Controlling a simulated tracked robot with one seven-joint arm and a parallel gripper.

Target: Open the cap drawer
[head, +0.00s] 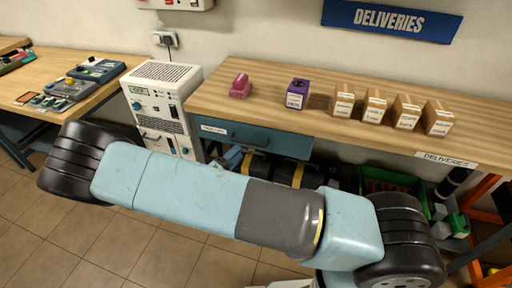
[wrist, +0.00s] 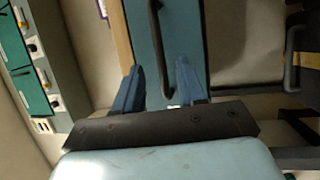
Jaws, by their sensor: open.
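The cap drawer (head: 290,146) is a teal front under the left end of the wooden bench, with a dark bar handle (head: 250,139) and a white label too small to read. It looks shut, flush below the bench top. In the wrist view the teal drawer front (wrist: 183,35) and its dark handle (wrist: 157,45) are straight ahead, the handle running up the picture. My gripper (wrist: 157,84) is open, one blue finger on each side of the handle's line. The handle's lower end is near the fingertips; I cannot tell whether they touch. In the head view my arm mostly hides the gripper.
The bench (head: 330,91) carries a pink object (head: 241,86), a purple box (head: 297,93) and several small brown boxes. A white cabinet (head: 158,105) stands left of the drawer. A green crate (head: 392,188) is under the bench. The tiled floor at left is clear.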

